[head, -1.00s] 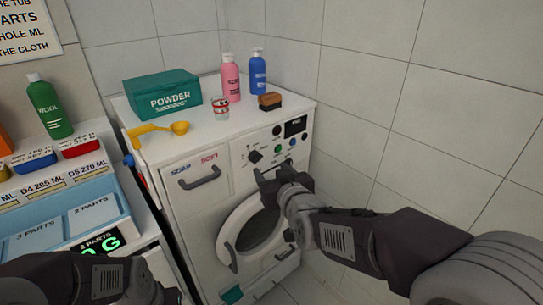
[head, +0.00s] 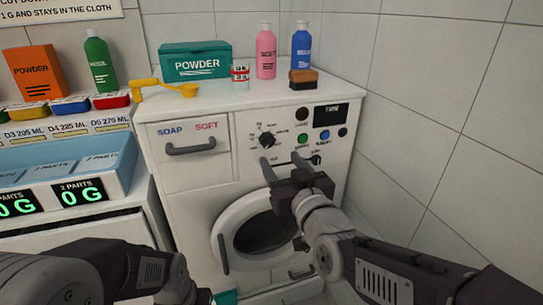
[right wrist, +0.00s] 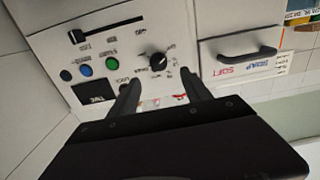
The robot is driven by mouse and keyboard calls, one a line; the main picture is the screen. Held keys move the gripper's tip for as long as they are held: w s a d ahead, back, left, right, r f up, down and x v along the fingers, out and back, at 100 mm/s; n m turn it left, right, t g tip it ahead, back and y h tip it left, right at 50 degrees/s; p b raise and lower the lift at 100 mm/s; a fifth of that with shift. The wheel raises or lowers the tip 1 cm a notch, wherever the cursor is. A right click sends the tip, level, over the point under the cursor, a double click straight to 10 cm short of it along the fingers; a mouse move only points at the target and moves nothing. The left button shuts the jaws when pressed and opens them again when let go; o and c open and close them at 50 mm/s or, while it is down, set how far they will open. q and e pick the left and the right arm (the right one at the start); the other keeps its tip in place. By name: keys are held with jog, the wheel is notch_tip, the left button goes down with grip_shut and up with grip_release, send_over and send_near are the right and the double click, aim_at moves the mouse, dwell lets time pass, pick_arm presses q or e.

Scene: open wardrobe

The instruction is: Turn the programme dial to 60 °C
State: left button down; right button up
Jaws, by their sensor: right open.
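The programme dial (head: 267,140) is a black knob on the white washing machine's (head: 190,200) front panel, right of the drawer. It shows again in the right wrist view (right wrist: 158,60), with small markings around it too blurred to read. I cannot tell which marking it points to. My right gripper (head: 283,160) is open and empty, just below the dial in the head view. In the right wrist view its two fingers (right wrist: 158,76) reach toward the panel on either side of the dial's line, apart from the knob. My left arm shows at the lower left; its fingers are out of view.
Green and blue buttons (head: 303,139) and a dark display (head: 328,115) lie right of the dial. A drawer with a handle (head: 191,147) is on the left, the round door (head: 262,235) below. Bottles, a powder box (head: 196,62) and a brush (head: 303,79) stand on top. A tiled wall closes the right.

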aim_at(270, 144)
jog(key=b+x, duration=0.1)
jog(key=x, duration=0.8)
jog(key=shift+d+f, duration=0.15)
grip_shut()
